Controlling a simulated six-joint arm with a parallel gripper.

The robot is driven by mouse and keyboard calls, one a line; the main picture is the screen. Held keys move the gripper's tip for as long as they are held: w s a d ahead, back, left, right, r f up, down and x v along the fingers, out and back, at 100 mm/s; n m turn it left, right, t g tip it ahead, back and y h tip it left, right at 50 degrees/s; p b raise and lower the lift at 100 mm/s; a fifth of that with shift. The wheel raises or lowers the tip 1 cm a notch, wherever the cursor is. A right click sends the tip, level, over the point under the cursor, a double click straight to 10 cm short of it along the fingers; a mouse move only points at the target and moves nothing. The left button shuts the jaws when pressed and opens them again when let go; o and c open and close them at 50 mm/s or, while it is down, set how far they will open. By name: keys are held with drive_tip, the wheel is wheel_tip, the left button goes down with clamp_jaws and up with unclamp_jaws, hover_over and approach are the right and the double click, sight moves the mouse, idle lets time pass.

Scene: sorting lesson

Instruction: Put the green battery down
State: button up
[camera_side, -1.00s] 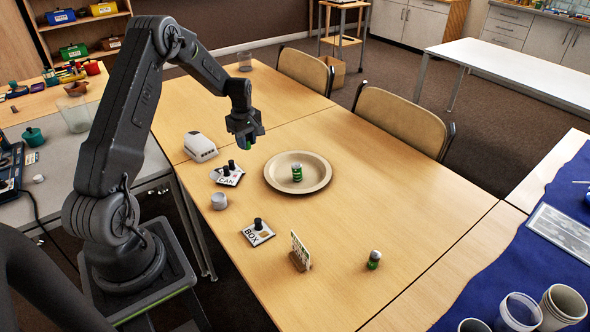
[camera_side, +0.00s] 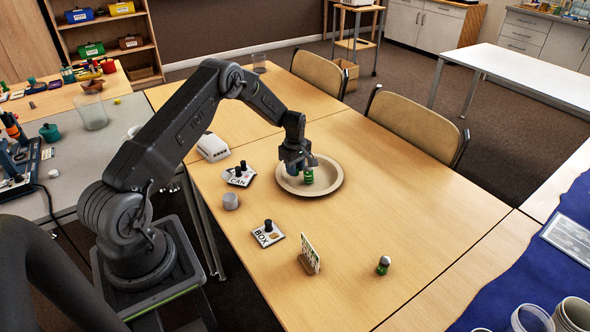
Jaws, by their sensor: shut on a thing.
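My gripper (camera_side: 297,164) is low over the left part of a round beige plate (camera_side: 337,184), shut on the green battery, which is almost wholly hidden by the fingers. I cannot tell whether the battery touches the plate. Another small green cylinder (camera_side: 308,177) stands upright on the plate, close to the right of my fingers. A further green cylinder with a silvery top (camera_side: 384,265) stands on the bare table at the lower right.
A card marked CAN (camera_side: 239,176) and a card marked BOX (camera_side: 268,235), each with a black knob, lie left of the plate. A small grey cup (camera_side: 230,201), a white device (camera_side: 212,147) and an upright card in a stand (camera_side: 309,255) are near. The table right of the plate is clear.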

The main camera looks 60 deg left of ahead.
drive_tip(key=shift+f, duration=0.4)
drive_tip(key=shift+f, duration=0.15)
drive_tip(key=o, duration=0.9)
